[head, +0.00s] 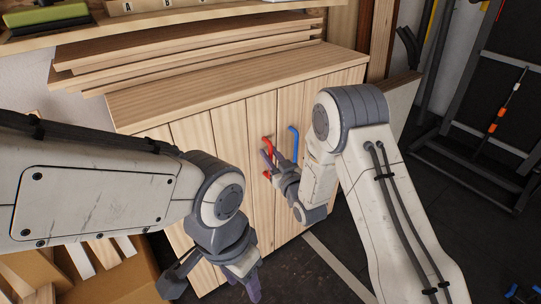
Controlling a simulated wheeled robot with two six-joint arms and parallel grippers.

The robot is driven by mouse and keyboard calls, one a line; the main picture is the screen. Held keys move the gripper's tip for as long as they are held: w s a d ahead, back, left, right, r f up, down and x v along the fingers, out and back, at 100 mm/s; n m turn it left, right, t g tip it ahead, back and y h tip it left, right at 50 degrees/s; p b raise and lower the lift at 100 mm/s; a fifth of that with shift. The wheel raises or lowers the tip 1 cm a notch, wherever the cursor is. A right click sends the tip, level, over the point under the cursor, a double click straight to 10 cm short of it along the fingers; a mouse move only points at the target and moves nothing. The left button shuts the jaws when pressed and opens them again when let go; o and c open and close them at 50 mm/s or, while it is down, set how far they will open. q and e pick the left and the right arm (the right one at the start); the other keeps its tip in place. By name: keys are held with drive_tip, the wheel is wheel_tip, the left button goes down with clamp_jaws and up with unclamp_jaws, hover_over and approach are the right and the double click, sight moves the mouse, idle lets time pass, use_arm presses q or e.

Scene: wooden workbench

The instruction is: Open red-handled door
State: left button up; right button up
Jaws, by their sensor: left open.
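The red handle (267,141) is on the front of a light wooden cabinet (230,130). Its top and a lower bit show; its middle is hidden behind my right gripper. The door with the red handle looks closed, flush with the cabinet front. My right gripper (269,160) is at the red handle, its fingers overlapping it in the picture. I cannot tell whether they are closed around it. My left gripper (210,292) is open and empty, low in front of the cabinet, apart from the handle.
A blue handle (294,143) is just right of the red one, close to my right gripper. Boards (190,50) lie on the cabinet top. A cardboard box (130,280) stands at lower left. A black rack (490,110) stands at right. Dark floor (300,275) shows in front of the cabinet.

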clamp_jaws()
idle(1.4)
